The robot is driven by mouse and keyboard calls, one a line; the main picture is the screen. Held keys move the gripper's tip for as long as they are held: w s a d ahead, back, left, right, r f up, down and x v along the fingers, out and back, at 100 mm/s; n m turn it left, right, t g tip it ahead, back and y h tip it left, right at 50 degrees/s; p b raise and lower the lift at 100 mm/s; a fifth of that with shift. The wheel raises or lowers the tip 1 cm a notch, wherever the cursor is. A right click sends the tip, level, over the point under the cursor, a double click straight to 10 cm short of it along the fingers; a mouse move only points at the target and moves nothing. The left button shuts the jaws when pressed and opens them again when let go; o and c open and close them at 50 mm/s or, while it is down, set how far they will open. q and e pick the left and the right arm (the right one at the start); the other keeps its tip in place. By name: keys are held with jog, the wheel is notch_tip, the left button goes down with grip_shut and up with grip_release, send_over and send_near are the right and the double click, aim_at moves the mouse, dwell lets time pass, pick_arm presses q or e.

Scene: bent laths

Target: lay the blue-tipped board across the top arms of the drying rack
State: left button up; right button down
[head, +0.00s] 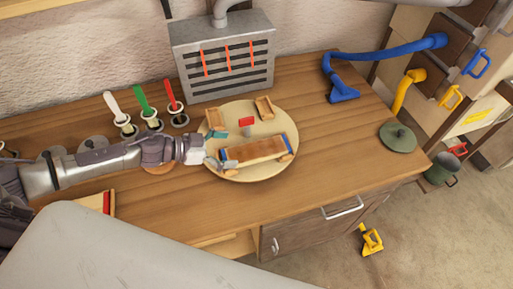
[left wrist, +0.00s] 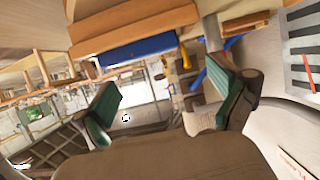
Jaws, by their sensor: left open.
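The blue-tipped board (head: 258,150) is a bent brown lath lying on a round pale wooden disc (head: 240,174) on the bench. My right gripper is out of view.
Short wooden pieces (head: 264,107) and a red tag (head: 246,122) are on the disc behind the board. A grey vented box (head: 225,65) stands behind. White, green and red handled tools (head: 145,105) stand at the back left.

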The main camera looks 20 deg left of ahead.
pick_arm(q)
jog(key=shift+w+d+f, duration=0.2)
jog(key=shift+d, duration=0.35)
jog(key=x, duration=0.1)
jog(key=p+x, duration=0.1)
jog(key=x, duration=0.1)
jog(key=p+x, duration=0.1)
jog(key=shift+s+d+f, duration=0.1)
jog(key=shift+d+f, duration=0.15)
jog(key=shift+d, duration=0.05)
jog(key=shift+c, duration=1.1)
jog(key=c, duration=1.2)
jog(key=shift+r, duration=0.5)
jog(key=r, duration=0.4)
jog(key=shift+s+d+p, duration=0.1)
jog(key=shift+d+p, duration=0.2)
jog(key=shift+d, duration=0.05)
jog(key=s+d+r+p, duration=0.25)
jog(key=d+r, duration=0.25)
jog(key=d, duration=0.5)
notch_tip(320, 180, up, 5)
jog(key=n+t+y+b, duration=0.6)
jog(key=n+y+b, duration=0.2)
jog(key=n+y, duration=0.3)
send_over(248, 152)
jog(key=s+a, duration=0.3)
jog(key=s, duration=0.2)
jog(key=shift+w+d+f, duration=0.1)
jog(key=shift+d, duration=0.05)
